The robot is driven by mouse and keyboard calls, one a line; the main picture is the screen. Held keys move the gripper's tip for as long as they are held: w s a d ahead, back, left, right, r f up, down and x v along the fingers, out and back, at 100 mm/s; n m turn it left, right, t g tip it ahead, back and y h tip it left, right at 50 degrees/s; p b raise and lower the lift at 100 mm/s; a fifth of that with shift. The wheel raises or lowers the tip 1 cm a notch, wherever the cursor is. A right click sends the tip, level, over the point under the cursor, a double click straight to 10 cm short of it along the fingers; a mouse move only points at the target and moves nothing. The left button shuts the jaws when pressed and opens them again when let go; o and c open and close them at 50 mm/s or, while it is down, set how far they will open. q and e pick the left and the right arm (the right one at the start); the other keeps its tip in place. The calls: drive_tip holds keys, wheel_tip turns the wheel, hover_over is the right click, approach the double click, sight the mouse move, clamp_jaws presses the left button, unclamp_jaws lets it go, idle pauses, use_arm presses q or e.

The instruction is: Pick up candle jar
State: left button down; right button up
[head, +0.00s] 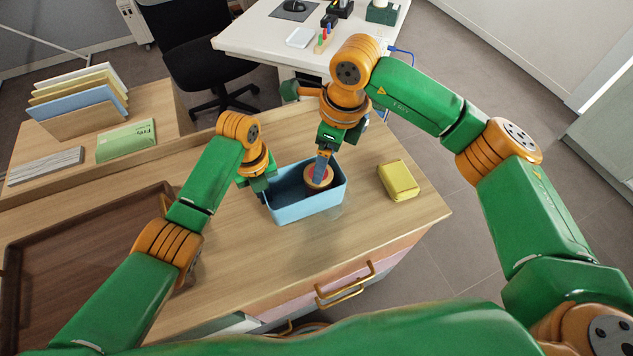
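A round jar (312,183) with a tan rim and dark reddish middle, which looks like the candle jar, sits inside a blue open bin (303,211) on the wooden desk. My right gripper (321,172) points down into the bin from above. Its finger overlaps the jar's top, and I cannot tell whether it grips it. My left gripper (264,191) is at the bin's left wall. Its fingertips are small and partly hidden, so I cannot tell whether they hold the wall.
A yellow box (398,180) lies right of the bin, near the desk's right edge. A faint clear shape (338,210) shows by the bin's front right corner. A brown tray (75,262) lies at left.

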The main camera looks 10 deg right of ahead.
drive_tip(key=f, duration=0.2)
drive_tip(key=a+f, duration=0.1)
drive_tip(key=f, duration=0.1)
drive_tip(key=w+f, duration=0.1)
drive_tip(key=f, duration=0.1)
drive_tip(key=shift+a+f, duration=0.2)
drive_tip(key=shift+f, duration=0.15)
clamp_jaws()
drive_tip(key=shift+r, duration=0.15)
wheel_tip(320, 180, up, 10)
drive_tip(key=shift+f, duration=0.1)
use_arm(q)
drive_tip(key=c, duration=1)
unclamp_jaws()
wheel_tip(320, 180, up, 12)
drive_tip(key=shift+a, duration=0.2)
